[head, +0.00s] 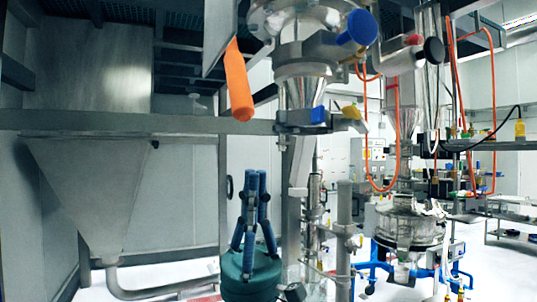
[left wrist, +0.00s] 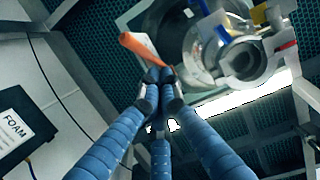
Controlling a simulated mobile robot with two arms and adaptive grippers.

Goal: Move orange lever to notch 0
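The orange lever (head: 238,82) hangs down from the machine near the top centre of the head view, slightly tilted. It also shows in the left wrist view (left wrist: 143,47), beyond the fingertips. My left gripper (head: 257,174) points upward below the lever, with its blue fingers drawn together at the tips and nothing visible between them. In the head view there is a gap between the fingertips and the lever's lower end. In the left wrist view the gripper (left wrist: 158,85) overlaps the lever's near end in line of sight. No notch marks are readable. My right gripper is not in view.
A steel beam (head: 130,123) crosses behind the gap between gripper and lever. The round steel sifter body (head: 303,70), with a blue knob (head: 358,27) and a blue clamp (head: 305,115), is right of the lever. A large hopper (head: 85,185) stands left.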

